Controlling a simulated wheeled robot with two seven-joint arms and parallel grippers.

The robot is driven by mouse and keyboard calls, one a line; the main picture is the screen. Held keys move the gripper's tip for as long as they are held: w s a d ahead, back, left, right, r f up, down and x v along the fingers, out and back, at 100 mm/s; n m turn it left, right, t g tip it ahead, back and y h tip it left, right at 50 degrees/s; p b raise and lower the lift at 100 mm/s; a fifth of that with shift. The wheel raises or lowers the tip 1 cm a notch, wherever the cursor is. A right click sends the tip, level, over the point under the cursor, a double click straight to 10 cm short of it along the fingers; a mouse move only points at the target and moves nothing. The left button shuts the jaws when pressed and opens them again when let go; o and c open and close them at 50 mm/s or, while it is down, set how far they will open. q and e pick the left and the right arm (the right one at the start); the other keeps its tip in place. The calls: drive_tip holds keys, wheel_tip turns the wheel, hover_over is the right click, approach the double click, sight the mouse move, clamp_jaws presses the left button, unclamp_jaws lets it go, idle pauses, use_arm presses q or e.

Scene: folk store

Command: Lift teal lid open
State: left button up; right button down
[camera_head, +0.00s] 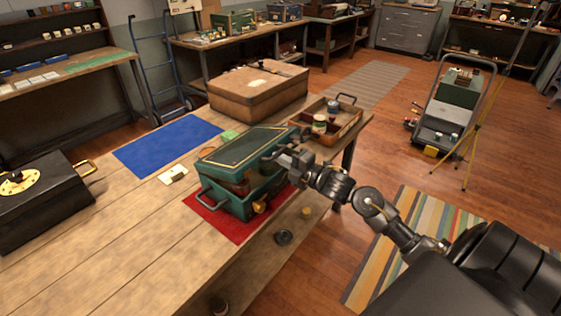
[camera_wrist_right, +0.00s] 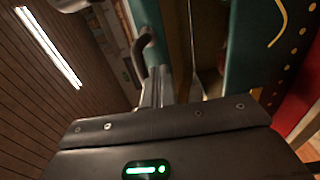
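A teal box (camera_head: 237,207) stands on a red mat (camera_head: 206,216) near the table's front edge. Its teal lid (camera_head: 243,149), with yellow trim, is partly raised, and a gap with brownish contents shows under its front edge. My right gripper (camera_head: 275,157) is at the lid's right part, close against it. In the right wrist view the teal lid (camera_wrist_right: 257,45) with yellow dots and the gap beside it are close to the fingers. Whether the fingers hold the lid's edge is hidden. My left gripper is not in view.
A brown case (camera_head: 258,93) and an open wooden tray (camera_head: 327,124) with jars stand behind the box. A blue mat (camera_head: 168,144) and a black case (camera_head: 42,203) lie to the left.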

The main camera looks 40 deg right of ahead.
drive_tip(key=shift+r, duration=0.35)
drive_tip(key=shift+w+a+r+p, duration=0.1)
drive_tip(key=shift+w+r+p, duration=0.15)
drive_tip(key=shift+r+p, duration=0.3)
drive_tip(key=shift+w+a+r+p, duration=0.1)
drive_tip(key=shift+w+r+p, duration=0.15)
drive_tip(key=shift+r+p, duration=0.3)
drive_tip(key=shift+r, duration=0.15)
drive_tip(key=shift+w+a+r+p, duration=0.1)
drive_tip(key=shift+w+r+p, duration=0.25)
drive_tip(key=shift+r, duration=0.25)
drive_tip(key=shift+w+r+p, duration=0.2)
drive_tip(key=shift+r+p, duration=0.15)
drive_tip(key=shift+r, duration=0.2)
drive_tip(key=shift+w+a+r+p, duration=0.2)
drive_tip(key=shift+w+r+p, duration=0.5)
drive_tip(key=shift+r, duration=0.35)
drive_tip(key=shift+s, duration=0.15)
